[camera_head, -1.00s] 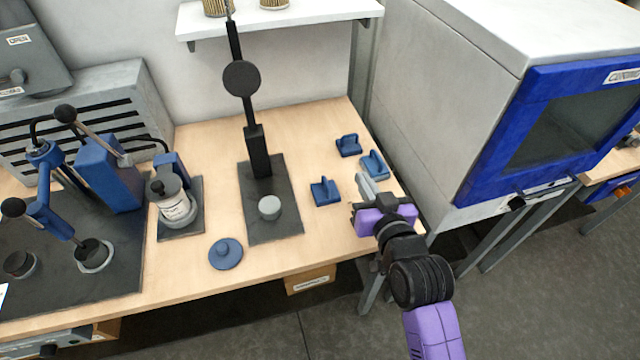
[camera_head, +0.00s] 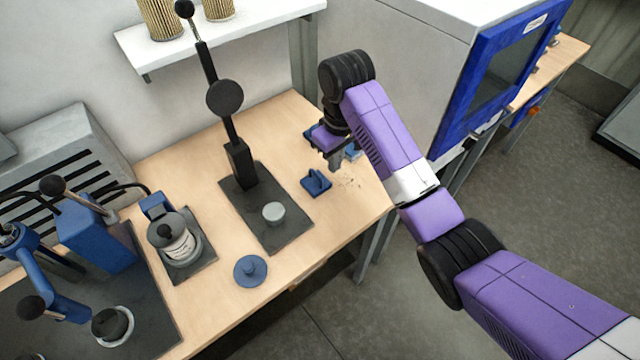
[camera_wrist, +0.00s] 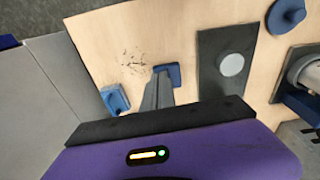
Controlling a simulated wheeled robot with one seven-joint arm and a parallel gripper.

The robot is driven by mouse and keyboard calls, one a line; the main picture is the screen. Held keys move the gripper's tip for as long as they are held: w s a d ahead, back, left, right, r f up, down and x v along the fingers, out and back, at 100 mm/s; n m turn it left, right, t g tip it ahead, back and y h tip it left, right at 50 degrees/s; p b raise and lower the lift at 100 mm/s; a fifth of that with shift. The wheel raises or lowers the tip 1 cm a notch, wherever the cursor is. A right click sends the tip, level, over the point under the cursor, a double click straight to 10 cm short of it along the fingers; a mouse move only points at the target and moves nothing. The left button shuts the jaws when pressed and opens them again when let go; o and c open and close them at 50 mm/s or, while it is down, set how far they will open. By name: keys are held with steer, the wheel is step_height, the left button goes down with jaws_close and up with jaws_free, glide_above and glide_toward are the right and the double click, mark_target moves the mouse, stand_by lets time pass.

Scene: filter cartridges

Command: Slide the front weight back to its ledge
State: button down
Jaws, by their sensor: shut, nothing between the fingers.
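Several small blue blocks with upright grips, which I take to be the weights, sit at the right end of the wooden table. The front one (camera_head: 316,182) stands alone, right of the black press plate; it also shows in the wrist view (camera_wrist: 174,73), just beyond the fingertips. A second block (camera_head: 353,154) is near the right edge and shows in the wrist view (camera_wrist: 115,99). Another (camera_head: 310,130) is partly hidden behind my gripper. My gripper (camera_head: 335,162) is shut and empty, pointing down behind the front block. I cannot tell whether it touches. No ledge is clearly identifiable.
The black press (camera_head: 240,165) with a grey disc (camera_head: 273,213) stands left of the blocks. A round blue lid (camera_head: 251,270) lies at the front edge. A blue-framed cabinet (camera_head: 455,100) is to the right. Dark specks (camera_head: 350,182) mark the bare wood nearby.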

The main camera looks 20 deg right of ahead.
mark_target(316, 179)
steer(key=shift+g, duration=0.5)
steer(key=f+b, duration=0.1)
steer(key=f, duration=0.2)
steer(key=s+f+b, duration=0.1)
steer(key=f+b, duration=0.1)
steer(key=f, duration=0.1)
steer(key=s+f+b, duration=0.1)
steer(key=f, duration=0.3)
steer(key=shift+d+b, duration=0.15)
steer(key=shift+b, duration=0.25)
steer(key=shift+w+a, duration=0.2)
steer(key=shift+w, duration=0.3)
steer(key=shift+w+a, duration=0.15)
steer(key=shift+w, duration=0.35)
steer(key=shift+w+a, duration=0.35)
steer(key=shift+w, duration=0.5)
